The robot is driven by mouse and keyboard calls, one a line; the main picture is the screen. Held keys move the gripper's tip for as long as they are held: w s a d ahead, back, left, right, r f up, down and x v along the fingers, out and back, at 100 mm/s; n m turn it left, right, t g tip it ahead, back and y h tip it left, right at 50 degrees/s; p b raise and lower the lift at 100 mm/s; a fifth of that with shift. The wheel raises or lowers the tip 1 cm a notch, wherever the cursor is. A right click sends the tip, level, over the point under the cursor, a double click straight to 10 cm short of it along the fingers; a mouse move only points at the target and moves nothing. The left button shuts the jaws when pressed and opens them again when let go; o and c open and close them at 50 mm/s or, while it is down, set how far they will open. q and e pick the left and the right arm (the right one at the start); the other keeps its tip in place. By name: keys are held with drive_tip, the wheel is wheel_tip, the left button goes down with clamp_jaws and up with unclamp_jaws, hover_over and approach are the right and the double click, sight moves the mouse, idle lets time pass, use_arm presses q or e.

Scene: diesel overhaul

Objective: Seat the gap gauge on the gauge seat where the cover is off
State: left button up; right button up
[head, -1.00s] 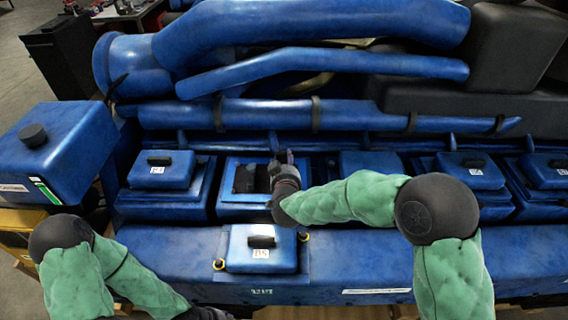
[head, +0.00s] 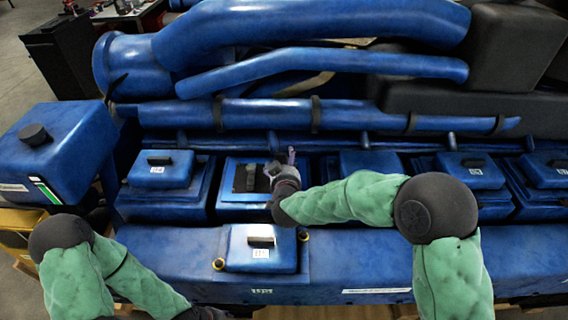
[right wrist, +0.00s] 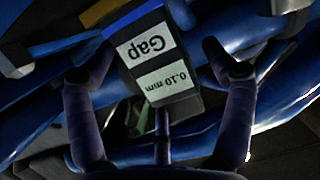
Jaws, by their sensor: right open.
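The gap gauge (right wrist: 155,60) is a dark block with a blue strip and white labels reading "Gap" and "0.10 mm", upside down in the right wrist view. My right gripper (right wrist: 158,75) is open, with a finger on each side of the gauge and visible space beside them. In the head view my right gripper (head: 281,164) is at the right edge of the uncovered opening (head: 240,187) in the blue engine. A grey upright part (head: 249,178) shows inside. The gauge seat cannot be clearly told apart there. My left arm's dark end shows at the bottom edge; its fingers are out of frame.
A removed blue cover (head: 240,262) with a dark handle lies on the front ledge. Closed covers stand left (head: 160,178) and right (head: 468,177) of the opening. A long blue pipe (head: 270,115) runs behind. The ledge right of the loose cover is clear.

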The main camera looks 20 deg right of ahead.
drive_tip(key=shift+s, duration=0.1)
drive_tip(key=v, duration=1.1)
drive_tip(key=shift+s+r, duration=0.15)
drive_tip(key=shift+s, duration=0.25)
drive_tip(key=shift+a, duration=0.1)
